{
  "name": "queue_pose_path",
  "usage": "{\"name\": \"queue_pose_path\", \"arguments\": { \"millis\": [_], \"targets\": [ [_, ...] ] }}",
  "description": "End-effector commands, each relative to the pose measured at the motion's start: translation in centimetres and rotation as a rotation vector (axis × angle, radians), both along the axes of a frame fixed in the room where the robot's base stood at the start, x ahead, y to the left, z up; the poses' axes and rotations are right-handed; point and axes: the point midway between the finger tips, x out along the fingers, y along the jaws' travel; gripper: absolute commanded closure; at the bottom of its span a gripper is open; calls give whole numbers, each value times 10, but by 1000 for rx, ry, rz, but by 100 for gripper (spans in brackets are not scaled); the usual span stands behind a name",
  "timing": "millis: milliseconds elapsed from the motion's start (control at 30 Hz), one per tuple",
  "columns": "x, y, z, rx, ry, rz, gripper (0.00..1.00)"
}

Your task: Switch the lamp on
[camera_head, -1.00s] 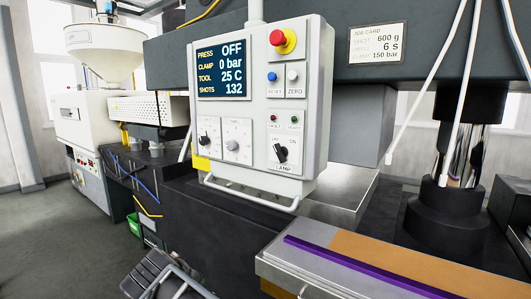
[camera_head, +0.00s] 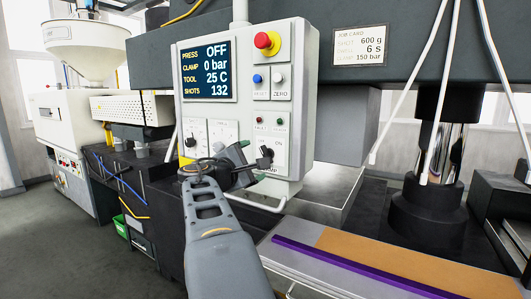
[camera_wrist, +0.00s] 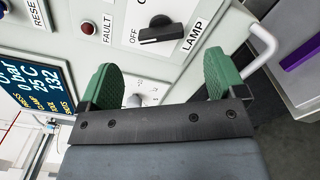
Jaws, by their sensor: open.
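The lamp switch is a black rotary knob (camera_head: 266,154) at the lower right of the control panel (camera_head: 297,100), partly hidden behind my gripper in the head view. In the wrist view the knob (camera_wrist: 163,30) lies above the fingers, and its bar appears to point toward the OFF label. The word LAMP (camera_wrist: 195,37) is beside it. My gripper (camera_head: 246,165) is in front of the panel's lower part. Its two green fingers (camera_wrist: 160,78) are open and apart in the wrist view, with nothing held. The knob is beyond the fingertips and appears untouched.
A red emergency button (camera_head: 266,41) and blue and grey buttons sit above. Two more knobs are to the left, partly hidden by my arm. A handle bar (camera_wrist: 262,42) runs under the panel. A bench with a purple strip (camera_head: 345,263) is at the lower right.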

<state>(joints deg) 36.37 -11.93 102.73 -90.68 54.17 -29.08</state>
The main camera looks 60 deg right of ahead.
Motion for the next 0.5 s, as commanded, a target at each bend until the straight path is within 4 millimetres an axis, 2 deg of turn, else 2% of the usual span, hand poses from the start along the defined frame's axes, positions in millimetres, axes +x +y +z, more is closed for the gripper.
{"name": "queue_pose_path", "arguments": {
  "millis": [33, 200, 500],
  "targets": [
    [0, -11, 2, 1, 1, -4, 11],
    [-1, -41, 2, 2, 0, -3, 11],
    [0, -72, 0, 1, -1, 0, 11]
  ]
}}
